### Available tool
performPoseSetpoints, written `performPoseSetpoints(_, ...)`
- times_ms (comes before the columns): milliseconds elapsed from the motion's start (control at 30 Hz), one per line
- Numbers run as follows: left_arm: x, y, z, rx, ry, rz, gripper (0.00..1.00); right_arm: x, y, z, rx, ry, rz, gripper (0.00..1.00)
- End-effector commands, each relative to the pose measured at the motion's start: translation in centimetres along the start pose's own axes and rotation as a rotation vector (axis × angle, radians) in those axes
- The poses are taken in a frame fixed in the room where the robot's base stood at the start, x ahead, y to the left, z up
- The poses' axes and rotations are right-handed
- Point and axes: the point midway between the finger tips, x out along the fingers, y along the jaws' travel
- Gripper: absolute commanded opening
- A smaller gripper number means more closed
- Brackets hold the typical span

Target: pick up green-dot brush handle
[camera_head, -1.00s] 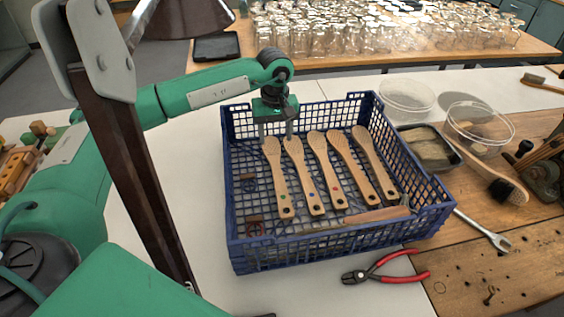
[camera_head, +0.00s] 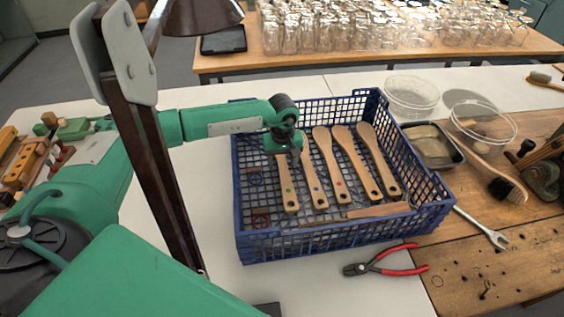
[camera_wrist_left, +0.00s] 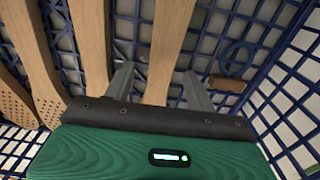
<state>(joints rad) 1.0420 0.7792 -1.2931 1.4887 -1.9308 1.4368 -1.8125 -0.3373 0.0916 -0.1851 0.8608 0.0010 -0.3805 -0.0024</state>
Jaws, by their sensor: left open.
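The green-dot brush handle (camera_head: 288,190) is pale wood and lies leftmost in a row of several handles inside the blue crate (camera_head: 340,243). My left gripper (camera_head: 287,158) is over its far, wide end, pointing down, and hides that end in the head view. In the left wrist view the jaws (camera_wrist_left: 158,75) are open, one finger on each side of the handle (camera_wrist_left: 167,45). I cannot tell whether the fingers touch it. My right gripper is not in view.
Other handles, with blue (camera_head: 314,185) and red (camera_head: 332,170) dots among them, lie close to the right. A flat wooden piece (camera_head: 378,211) lies at the crate's front. Red-handled pliers (camera_head: 385,262) and a wrench (camera_head: 482,228) lie outside. Crate walls surround the gripper.

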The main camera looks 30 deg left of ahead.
Motion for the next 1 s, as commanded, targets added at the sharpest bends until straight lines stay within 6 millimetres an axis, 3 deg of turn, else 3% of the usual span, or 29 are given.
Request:
performPoseSetpoints(167,0.0,0.0,0.0,0.0,0.0,0.0,0.56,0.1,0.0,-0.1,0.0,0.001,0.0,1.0)
performPoseSetpoints(433,0.0,0.0,0.0,0.001,0.0,0.0,0.06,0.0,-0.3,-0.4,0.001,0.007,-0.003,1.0)
performPoseSetpoints(767,-0.3,0.0,0.0,0.001,0.001,0.001,0.06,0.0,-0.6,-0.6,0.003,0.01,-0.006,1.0)
performPoseSetpoints(1000,-2.6,0.0,-0.1,0.002,0.004,0.002,0.06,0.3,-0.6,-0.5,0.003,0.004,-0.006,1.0)
